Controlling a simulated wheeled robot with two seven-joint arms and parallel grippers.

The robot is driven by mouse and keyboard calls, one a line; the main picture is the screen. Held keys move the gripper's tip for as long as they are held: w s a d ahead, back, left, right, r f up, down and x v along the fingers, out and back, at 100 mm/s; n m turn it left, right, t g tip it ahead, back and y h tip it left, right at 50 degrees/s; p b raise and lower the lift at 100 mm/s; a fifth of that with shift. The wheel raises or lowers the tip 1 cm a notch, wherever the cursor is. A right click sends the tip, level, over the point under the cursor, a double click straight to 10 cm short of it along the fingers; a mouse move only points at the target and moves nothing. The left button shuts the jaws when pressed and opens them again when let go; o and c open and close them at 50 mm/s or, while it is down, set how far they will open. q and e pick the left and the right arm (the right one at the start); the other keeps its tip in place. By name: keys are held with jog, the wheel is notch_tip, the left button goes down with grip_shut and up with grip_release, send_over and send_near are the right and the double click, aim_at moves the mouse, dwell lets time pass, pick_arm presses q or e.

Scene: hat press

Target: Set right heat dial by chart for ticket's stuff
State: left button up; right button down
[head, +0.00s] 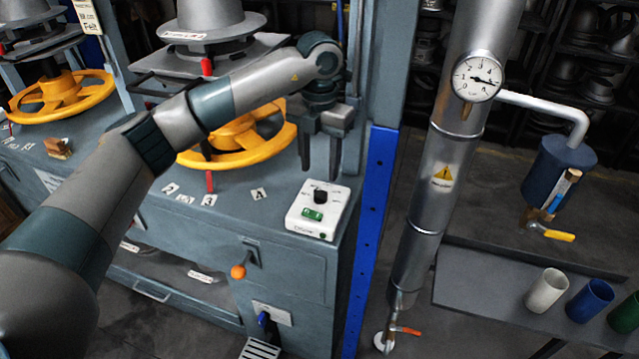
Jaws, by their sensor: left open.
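A white control box (317,212) sits on the right end of the grey press bench. It carries a black dial knob (320,195) and a small green display whose reading is too small to be sure of. My left gripper (320,172) points down just above the knob, its two fingers apart, with nothing seen between them. A ticket (88,16) hangs at the top left; its last word looks like "Felt". No heat chart can be made out. My right gripper is out of view.
A yellow handwheel (240,140) with red-tipped posts stands left of the gripper, partly behind my arm. A blue upright (374,215) and a steel pipe with a gauge (477,77) rise at right. Several cups stand on the right-hand bench (470,285).

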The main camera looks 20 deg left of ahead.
aim_at(320, 192)
pick_arm(q)
notch_tip(320, 192, down, 7)
jog(key=shift+p, duration=0.55)
jog(key=c, duration=1.1)
